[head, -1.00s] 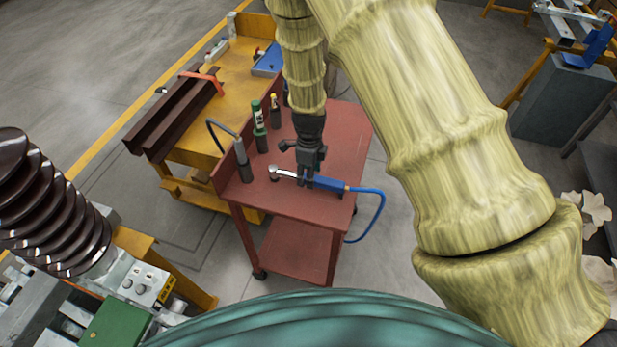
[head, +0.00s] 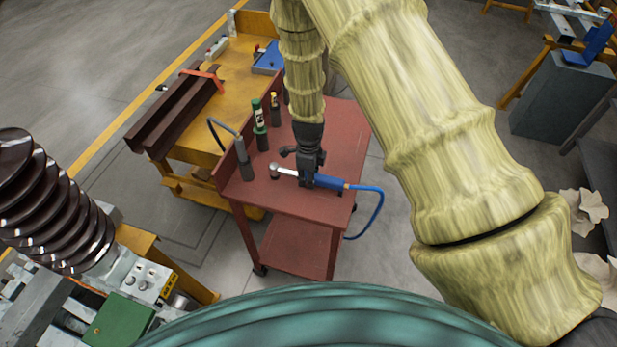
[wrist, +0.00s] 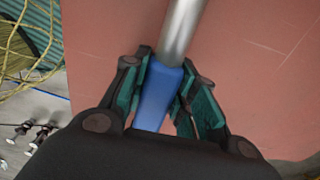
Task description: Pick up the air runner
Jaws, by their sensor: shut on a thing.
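The air runner (head: 331,182) is a blue-handled tool with a silver head on its left end and a blue hose on its right end. It lies on the red cart top (head: 318,130) near the front edge. My gripper (head: 305,183) reaches down over it from above. In the wrist view, my gripper (wrist: 163,98) has its two fingers against both sides of the blue handle (wrist: 158,90), close to where the silver neck begins. My gripper is shut on the air runner. I cannot tell any gap between the tool and the cart top.
The blue hose (head: 381,205) loops off the cart's right edge. A yellow workbench (head: 205,140) with brown beams stands behind left. A ribbed brown insulator (head: 45,210) stands at left.

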